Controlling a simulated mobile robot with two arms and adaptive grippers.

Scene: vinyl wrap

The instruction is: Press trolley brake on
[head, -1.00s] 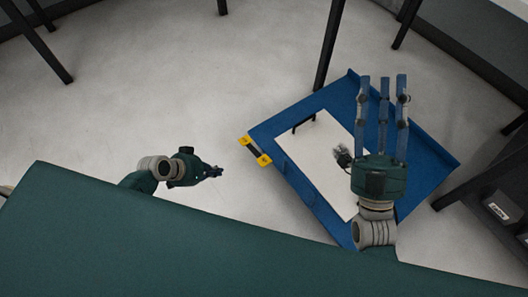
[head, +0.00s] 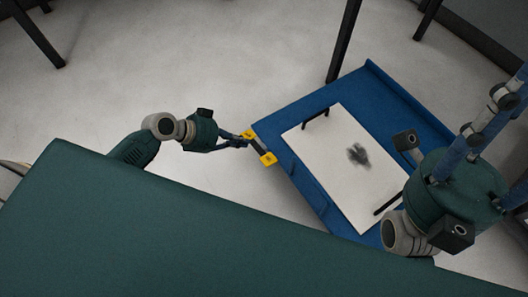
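The blue trolley (head: 310,190) stands on the floor at the right of centre, with a white panel on its top. At its left corner is a black bar with yellow end pieces (head: 268,159), which looks like the brake. My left gripper (head: 243,138) is at the upper yellow end piece. Its fingertips partly cover that piece; I cannot tell if they touch it. Its fingers look close together, but their gap is unclear. My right gripper (head: 503,115) is over the trolley's right side with its fingers spread and empty, partly outside the picture.
The white panel (head: 330,165) has black handles and a dark blurred patch. Black table legs (head: 344,40) rise behind the trolley and at the upper left. The grey floor (head: 200,60) left of the trolley is clear. My green body fills the bottom.

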